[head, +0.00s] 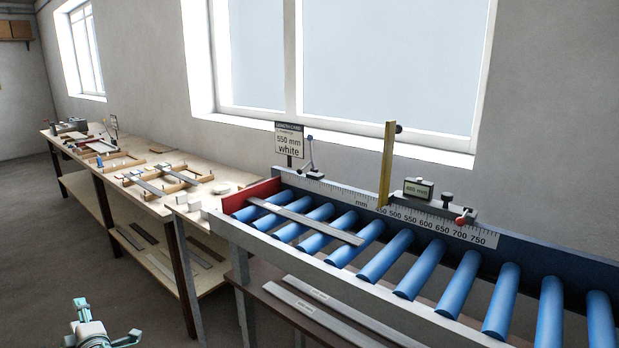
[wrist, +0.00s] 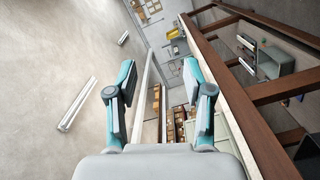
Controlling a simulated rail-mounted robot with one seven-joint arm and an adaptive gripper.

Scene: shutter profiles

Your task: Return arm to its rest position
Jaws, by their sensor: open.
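My gripper (wrist: 160,85) is open in the wrist view, its two teal and grey fingers spread apart with nothing between them. In the head view, the teal and white end of my arm (head: 95,335) shows at the bottom left, cut off by the frame edge. It is low over the floor, left of the benches and apart from them. A grey shutter profile (head: 310,222) lies across the blue rollers of the roller table (head: 225,232), near the red end stop (head: 250,194).
A length scale (head: 410,214) with a yellow upright (head: 387,165) runs along the table's back. A sign (head: 289,141) reads "550 mm white". Long profiles (head: 320,310) lie on a lower shelf. A workbench (head: 100,150) with wooden frames stands left. The left floor is open.

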